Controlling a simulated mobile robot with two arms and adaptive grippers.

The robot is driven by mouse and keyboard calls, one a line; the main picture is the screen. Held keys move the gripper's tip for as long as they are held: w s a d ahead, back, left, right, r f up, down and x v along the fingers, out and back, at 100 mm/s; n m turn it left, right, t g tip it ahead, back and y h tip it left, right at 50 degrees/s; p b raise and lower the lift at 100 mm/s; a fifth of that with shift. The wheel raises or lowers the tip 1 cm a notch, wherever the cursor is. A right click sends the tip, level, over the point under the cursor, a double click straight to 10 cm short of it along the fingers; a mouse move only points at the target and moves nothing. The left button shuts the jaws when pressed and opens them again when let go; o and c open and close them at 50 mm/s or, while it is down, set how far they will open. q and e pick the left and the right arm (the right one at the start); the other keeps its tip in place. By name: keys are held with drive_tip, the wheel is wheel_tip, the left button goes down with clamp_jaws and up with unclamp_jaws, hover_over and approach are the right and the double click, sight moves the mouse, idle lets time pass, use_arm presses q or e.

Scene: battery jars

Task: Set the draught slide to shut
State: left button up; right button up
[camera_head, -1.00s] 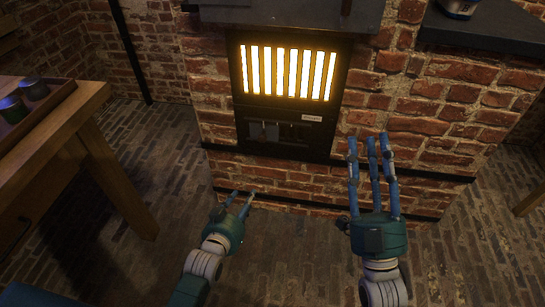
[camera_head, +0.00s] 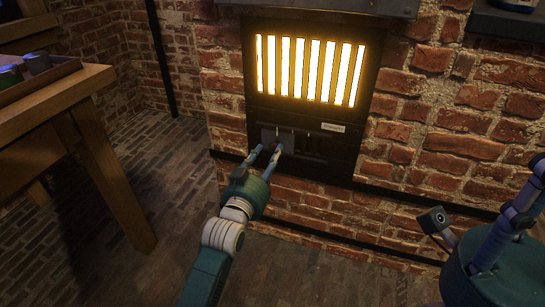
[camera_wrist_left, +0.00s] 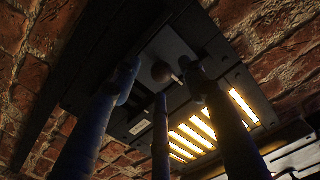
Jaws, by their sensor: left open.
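The draught slide (camera_head: 288,139) is a grey plate in the dark panel below the glowing grate. It sits toward the panel's left side, and dark slots show to its right. In the left wrist view its round dark knob (camera_wrist_left: 161,71) stands out from the plate (camera_wrist_left: 172,48). My left gripper (camera_head: 266,151) is at the slide, its fingers pointing at the panel. In the left wrist view the open fingers (camera_wrist_left: 160,80) are spread around the knob; I cannot tell whether they touch it. My right gripper (camera_head: 522,212) is at the right edge, partly cut off.
The glowing grate (camera_head: 308,70) is just above the slide, with a small pale label (camera_head: 333,127) between them at the right. Brick wall (camera_head: 440,140) surrounds the panel. A wooden table (camera_head: 70,100) with a tray of jars stands at the left.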

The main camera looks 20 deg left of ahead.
sight(273, 150)
use_arm(q)
drive_tip(key=shift+w+d+b, duration=0.1)
drive_tip(key=shift+w+b, duration=0.3)
drive_tip(key=shift+w, duration=1.1)
drive_tip(key=shift+c, duration=0.5)
drive_tip(key=shift+f, duration=0.1)
clamp_jaws()
